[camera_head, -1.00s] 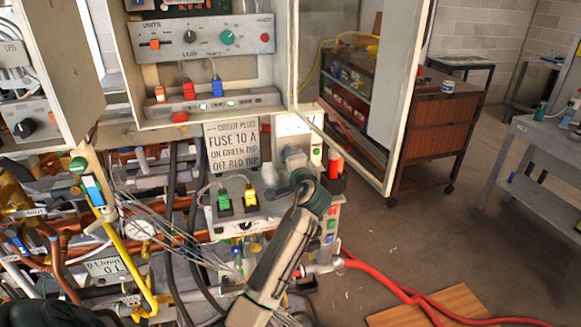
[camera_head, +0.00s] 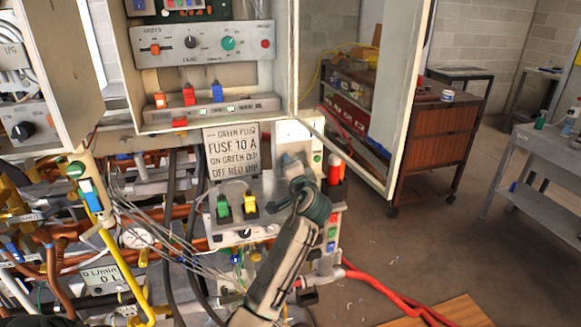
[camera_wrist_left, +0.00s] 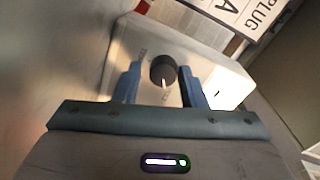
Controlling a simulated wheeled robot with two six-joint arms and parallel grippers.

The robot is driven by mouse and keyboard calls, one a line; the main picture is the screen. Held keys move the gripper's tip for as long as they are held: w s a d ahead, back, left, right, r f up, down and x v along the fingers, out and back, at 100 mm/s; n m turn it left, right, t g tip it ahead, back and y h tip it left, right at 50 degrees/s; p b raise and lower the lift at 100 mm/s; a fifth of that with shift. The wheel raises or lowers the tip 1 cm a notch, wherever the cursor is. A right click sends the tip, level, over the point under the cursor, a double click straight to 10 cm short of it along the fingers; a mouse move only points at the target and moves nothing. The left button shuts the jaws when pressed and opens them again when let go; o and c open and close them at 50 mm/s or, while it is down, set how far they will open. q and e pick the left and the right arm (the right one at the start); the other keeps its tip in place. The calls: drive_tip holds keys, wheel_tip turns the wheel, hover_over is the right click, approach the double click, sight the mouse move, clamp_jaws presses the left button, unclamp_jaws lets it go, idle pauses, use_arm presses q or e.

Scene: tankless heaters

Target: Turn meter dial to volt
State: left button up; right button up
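The meter is a pale grey box that shows in the left wrist view (camera_wrist_left: 215,75) and, partly covered, in the head view (camera_head: 292,131). Its round black dial (camera_wrist_left: 163,72) has a white pointer mark aimed towards the bottom of the wrist picture. Small labels beside the dial are too blurred to read. My left gripper (camera_wrist_left: 160,78) has its blue fingers apart, one on each side of the dial, with narrow gaps showing. In the head view my left gripper (camera_head: 291,160) is in front of the meter and hides the dial. My right gripper is not in view.
A sign (camera_head: 232,150) about a green plug and 10 A fuse stands left of the meter. Green and yellow plugs (camera_head: 236,207) sit below it. An open cabinet door (camera_head: 360,130) stands to the right. Loose wires and pipes crowd the lower left.

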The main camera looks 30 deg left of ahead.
use_arm(q)
drive_tip(key=shift+o, duration=0.9)
drive_tip(key=shift+r, duration=0.15)
drive_tip(key=b+v, duration=0.2)
drive_tip(key=v, duration=0.8)
drive_tip(key=shift+s+d, duration=0.3)
drive_tip(key=shift+s, duration=0.05)
